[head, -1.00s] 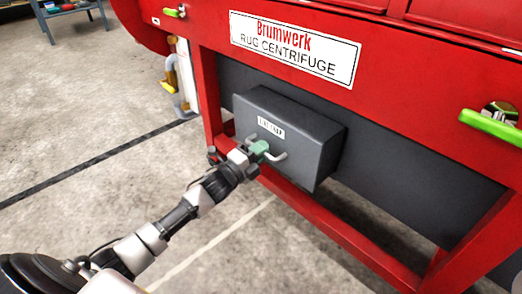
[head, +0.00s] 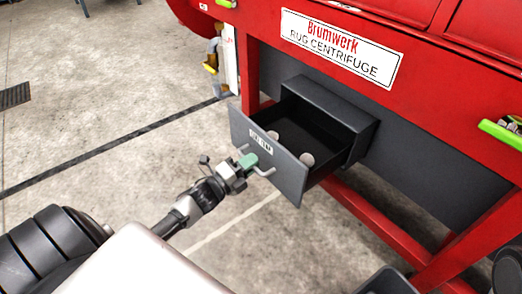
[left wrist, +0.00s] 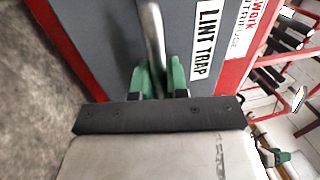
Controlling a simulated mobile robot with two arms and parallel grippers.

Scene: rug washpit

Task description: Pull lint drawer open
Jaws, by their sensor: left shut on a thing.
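The lint drawer (head: 278,160) is a dark grey box front with a white label, pulled well out of its grey housing (head: 365,135) under the red rug centrifuge (head: 420,90). Its open top shows a dark inside with two pale round things (head: 307,159). My left gripper (head: 249,161) has green fingertips and is shut on the drawer's light grey bar handle (head: 263,172). In the left wrist view the green fingers (left wrist: 160,80) close around the handle (left wrist: 153,35), beside the "LINT TRAP" label (left wrist: 205,40). My right gripper is not in view.
A red frame leg and lower beam (head: 375,225) run below and beside the drawer. A green lever (head: 502,133) sticks out at the right. A dark grey bin-like thing (head: 388,281) shows at the bottom edge. The concrete floor left of the drawer is clear.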

